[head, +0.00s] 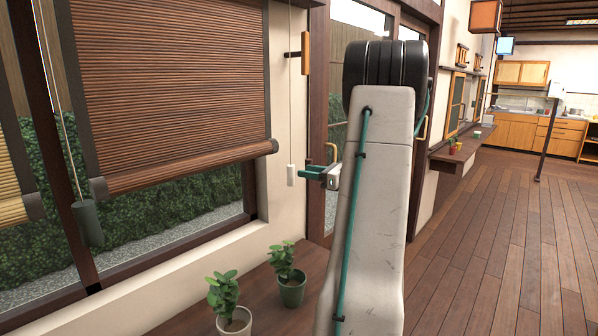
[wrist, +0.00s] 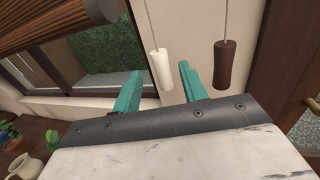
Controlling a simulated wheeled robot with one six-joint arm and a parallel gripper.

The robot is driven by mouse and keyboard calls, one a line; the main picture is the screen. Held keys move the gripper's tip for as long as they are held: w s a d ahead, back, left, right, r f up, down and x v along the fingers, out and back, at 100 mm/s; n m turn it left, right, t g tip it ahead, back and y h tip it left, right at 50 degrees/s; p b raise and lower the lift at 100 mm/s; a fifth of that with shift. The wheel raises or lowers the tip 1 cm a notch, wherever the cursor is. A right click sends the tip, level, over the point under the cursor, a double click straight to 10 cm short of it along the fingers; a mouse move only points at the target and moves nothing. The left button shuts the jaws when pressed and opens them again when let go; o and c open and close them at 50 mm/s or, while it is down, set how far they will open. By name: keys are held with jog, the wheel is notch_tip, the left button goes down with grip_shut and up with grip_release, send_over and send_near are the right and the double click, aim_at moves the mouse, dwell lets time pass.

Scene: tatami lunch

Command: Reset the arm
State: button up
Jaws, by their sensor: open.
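My arm stands upright in the middle of the head view and hides part of the wall and door behind it. My gripper (head: 312,173) sticks out to the left of the arm, close to a white cord pull (head: 291,175). In the wrist view, the two teal fingers of my gripper (wrist: 158,82) are spread apart. The white cord pull (wrist: 161,68) hangs beyond the gap between the fingertips, and nothing is held. A dark brown cord pull (wrist: 224,64) hangs to the right of the fingers.
A brown slatted blind (head: 170,85) hangs partly lowered over the window. Potted plants (head: 291,287) stand on the wooden ledge below. A narrow shelf (head: 462,150) with small pots is on the wall to the right. The wooden floor (head: 510,240) at the right is clear.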

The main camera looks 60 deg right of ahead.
jog(key=shift+s, duration=0.5)
